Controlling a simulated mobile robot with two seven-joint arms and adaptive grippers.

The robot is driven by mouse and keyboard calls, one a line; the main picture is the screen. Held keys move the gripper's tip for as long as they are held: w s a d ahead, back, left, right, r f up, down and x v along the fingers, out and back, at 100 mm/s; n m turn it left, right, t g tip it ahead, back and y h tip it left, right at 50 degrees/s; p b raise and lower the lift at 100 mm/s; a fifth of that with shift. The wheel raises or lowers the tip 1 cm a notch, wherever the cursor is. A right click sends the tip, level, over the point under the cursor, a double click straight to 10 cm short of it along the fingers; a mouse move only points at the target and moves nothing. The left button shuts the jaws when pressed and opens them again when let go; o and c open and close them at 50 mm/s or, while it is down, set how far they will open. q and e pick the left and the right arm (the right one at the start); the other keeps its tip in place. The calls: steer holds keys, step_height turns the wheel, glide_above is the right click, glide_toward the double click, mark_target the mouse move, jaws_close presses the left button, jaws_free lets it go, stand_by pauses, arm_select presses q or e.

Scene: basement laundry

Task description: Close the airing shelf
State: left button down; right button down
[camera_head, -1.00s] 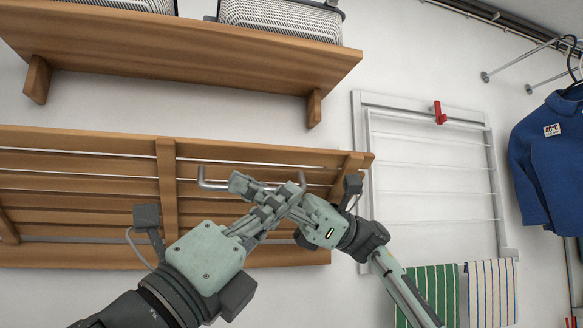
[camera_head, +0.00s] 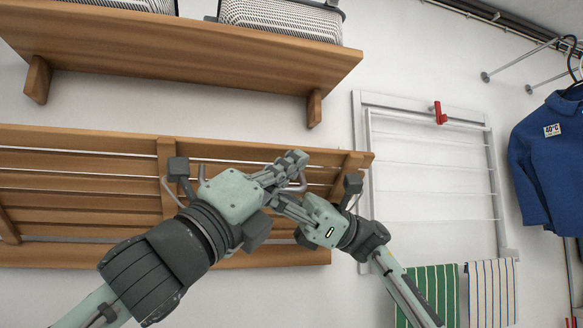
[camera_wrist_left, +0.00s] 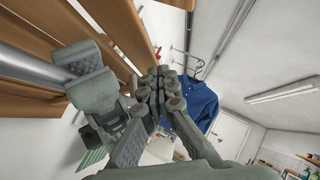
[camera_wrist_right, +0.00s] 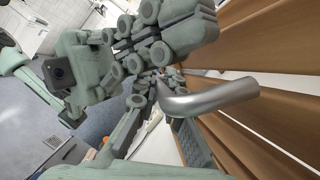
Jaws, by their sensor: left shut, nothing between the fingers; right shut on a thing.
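The airing shelf (camera_head: 90,188) is a wooden slatted panel on the wall at the left, below a solid shelf. I cannot tell its exact tilt. Its metal bar handle (camera_wrist_right: 215,98) shows large in the right wrist view and is mostly hidden behind my grippers in the head view. My right gripper (camera_head: 276,197) is shut on the handle, in front of the panel's right part. My left gripper (camera_head: 296,161) is shut and empty, crossing just above and in front of the right one. Its fingertips also show in the left wrist view (camera_wrist_left: 168,85).
A solid wooden shelf (camera_head: 180,55) with wire baskets (camera_head: 282,18) hangs above. To the right are a white wall rack (camera_head: 430,170) with a red clip (camera_head: 440,113), hanging towels (camera_head: 490,290) and a blue garment (camera_head: 548,155). My two hands are very close together.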

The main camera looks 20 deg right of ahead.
arm_select(q)
steer(key=shift+w+a+r+n, duration=0.2)
steer(key=shift+r+n, duration=0.1)
steer(key=shift+r, duration=0.25)
arm_select(e)
steer(key=shift+a+f, duration=0.1)
arm_select(q)
steer(key=shift+w+a+r+t, duration=0.1)
steer(key=shift+w+r+t, duration=0.05)
steer(key=shift+t, duration=0.25)
arm_select(e)
steer(key=shift+a+f, duration=0.15)
steer(key=c, duration=1.9)
jaws_free()
steer(key=shift+c, duration=0.2)
arm_select(q)
steer(key=shift+d, duration=0.2)
arm_select(e)
steer(key=shift+o, duration=0.2)
steer(key=shift+d, duration=0.3)
